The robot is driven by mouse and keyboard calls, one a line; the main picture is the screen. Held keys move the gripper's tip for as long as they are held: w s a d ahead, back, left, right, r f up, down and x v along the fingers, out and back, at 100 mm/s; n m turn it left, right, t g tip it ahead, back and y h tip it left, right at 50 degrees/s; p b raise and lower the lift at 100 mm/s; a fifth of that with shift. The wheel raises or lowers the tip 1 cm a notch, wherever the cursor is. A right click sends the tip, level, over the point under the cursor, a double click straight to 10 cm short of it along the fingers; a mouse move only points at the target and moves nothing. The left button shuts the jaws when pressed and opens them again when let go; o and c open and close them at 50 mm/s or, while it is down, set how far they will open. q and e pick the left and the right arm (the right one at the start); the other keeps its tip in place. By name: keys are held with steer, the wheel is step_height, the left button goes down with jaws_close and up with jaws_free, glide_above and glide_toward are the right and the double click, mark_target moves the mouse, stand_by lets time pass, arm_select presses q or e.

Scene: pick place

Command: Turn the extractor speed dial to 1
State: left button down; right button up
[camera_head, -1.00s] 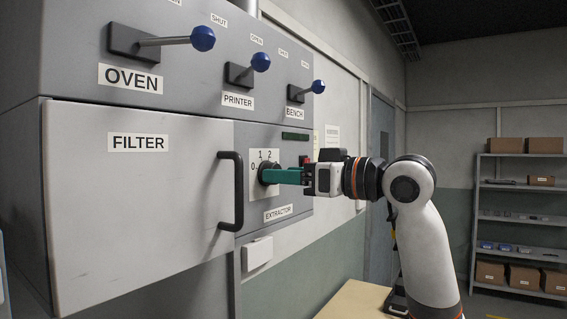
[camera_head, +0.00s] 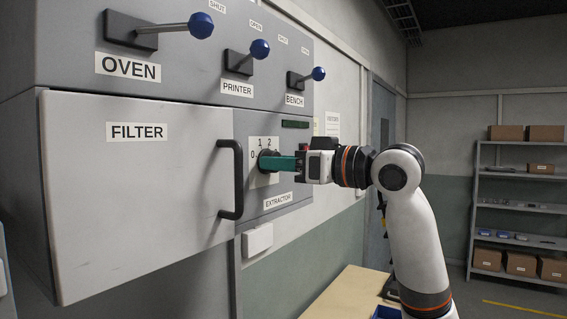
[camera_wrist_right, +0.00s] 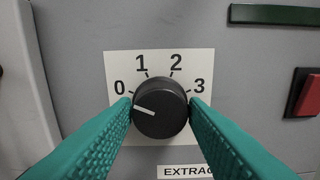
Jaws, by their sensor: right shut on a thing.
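The extractor speed dial (camera_wrist_right: 161,108) is a round black knob on a white plate (camera_wrist_right: 200,62) marked 0, 1, 2 and 3. Its white pointer line points left and slightly up, near the 0. In the head view the dial (camera_head: 264,161) sits above the EXTRACTOR label (camera_head: 278,201), partly hidden by my fingers. My right gripper (camera_head: 279,163) is at the panel with its green fingers on the dial. In the right wrist view the fingers are on the dial's left and right sides, shut on it. My left gripper is not in view.
The filter door (camera_head: 140,220) with its black handle (camera_head: 232,180) is left of the dial. Blue-knobbed levers (camera_head: 260,50) stick out above. A red switch (camera_wrist_right: 305,93) is right of the dial. A wooden table top (camera_head: 345,290) is below my right arm.

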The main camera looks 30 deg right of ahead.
steer(key=shift+m+p, duration=0.8)
steer(key=shift+m, duration=3.4)
steer(key=o, duration=1)
steer(key=shift+c, duration=0.2)
steer(key=shift+s+d, duration=0.1)
steer(key=shift+s, duration=0.05)
